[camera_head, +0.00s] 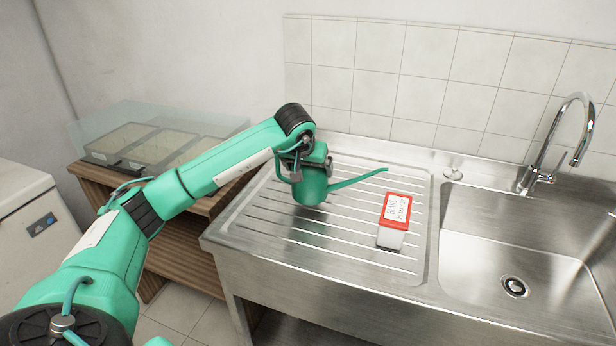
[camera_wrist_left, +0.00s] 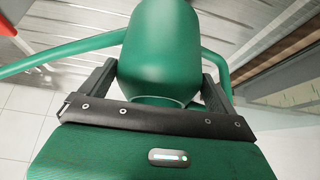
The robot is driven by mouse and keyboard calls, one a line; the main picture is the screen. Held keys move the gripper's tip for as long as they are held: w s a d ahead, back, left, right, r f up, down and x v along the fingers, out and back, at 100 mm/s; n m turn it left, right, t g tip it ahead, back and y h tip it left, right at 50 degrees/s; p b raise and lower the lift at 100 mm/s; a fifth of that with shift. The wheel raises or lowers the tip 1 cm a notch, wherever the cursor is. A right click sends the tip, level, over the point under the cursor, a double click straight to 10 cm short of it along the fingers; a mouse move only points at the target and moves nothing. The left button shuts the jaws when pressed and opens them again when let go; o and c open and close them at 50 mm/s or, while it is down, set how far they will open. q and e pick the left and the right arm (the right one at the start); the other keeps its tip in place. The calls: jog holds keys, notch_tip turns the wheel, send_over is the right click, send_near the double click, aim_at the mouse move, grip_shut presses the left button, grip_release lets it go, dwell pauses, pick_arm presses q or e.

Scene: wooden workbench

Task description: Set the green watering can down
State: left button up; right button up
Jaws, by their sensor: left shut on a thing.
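The green watering can (camera_head: 312,189) is over the ribbed steel drainboard (camera_head: 262,218), left of the sink, with its thin spout pointing right. It looks roughly upright; I cannot tell whether its base touches the steel. My left gripper (camera_head: 304,165) is at the can's upper part and shut on it. In the left wrist view the can's rounded body (camera_wrist_left: 165,50) sits between the two dark fingers of the gripper (camera_wrist_left: 157,88), with green tubes reaching out on both sides. The gripper hides part of the can in the head view. My right gripper is not in view.
The sink basin (camera_head: 500,255) and faucet (camera_head: 560,140) are farther right. A clear-covered tray unit (camera_head: 150,140) stands on a wooden shelf at left. The front drainboard is clear.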

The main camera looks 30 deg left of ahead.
pick_arm(q)
notch_tip(320, 180, down, 2)
jog(key=shift+f, duration=0.45)
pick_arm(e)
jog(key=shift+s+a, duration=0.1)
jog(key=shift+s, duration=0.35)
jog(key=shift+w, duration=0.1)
